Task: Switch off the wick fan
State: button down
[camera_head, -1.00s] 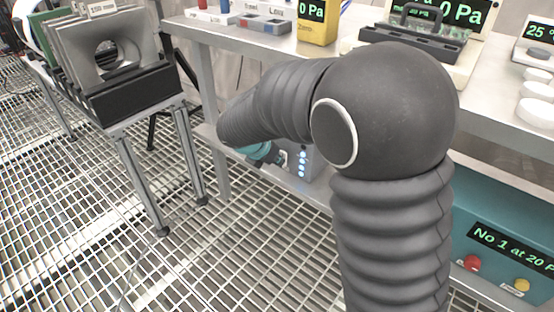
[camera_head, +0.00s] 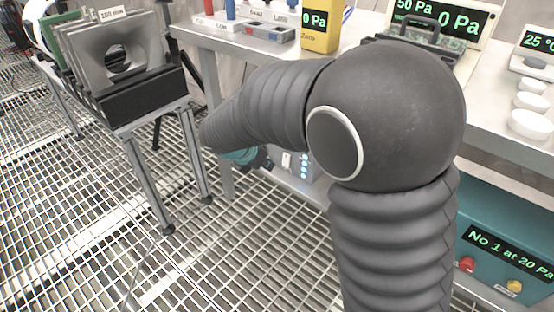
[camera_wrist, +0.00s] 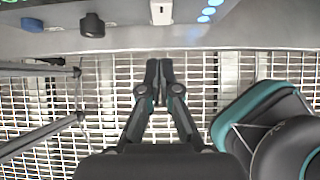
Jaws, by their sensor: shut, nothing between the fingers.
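A grey box (camera_head: 306,178) with a column of lit blue lights and a pale switch (camera_head: 286,160) stands under the bench, partly hidden by my arm. I take it for the wick fan's control, but no label is readable.
A stand with a black rack (camera_head: 145,97) of grey plates is at the left. The bench (camera_head: 378,28) carries a yellow gauge (camera_head: 321,38) and displays. A teal box (camera_head: 490,225) with red and yellow buttons sits low at the right. Grating floor is open at lower left.

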jog(key=p+v, duration=0.1)
jog(key=v, duration=0.7)
jog(key=shift+d, duration=0.25)
jog(key=shift+r, duration=0.1)
jog(key=s+d+r+m+y, duration=0.2)
jog(key=s+d+m, duration=0.9)
jog(key=m, duration=0.3)
jog(key=s+d+r+m+y, duration=0.2)
jog(key=s+d+r+m, duration=0.1)
jog(key=s+d+m, duration=0.8)
jog(key=m, duration=0.3)
jog(key=shift+r+y, duration=0.15)
jog(key=shift+y, duration=0.15)
jog(key=shift+w, duration=0.1)
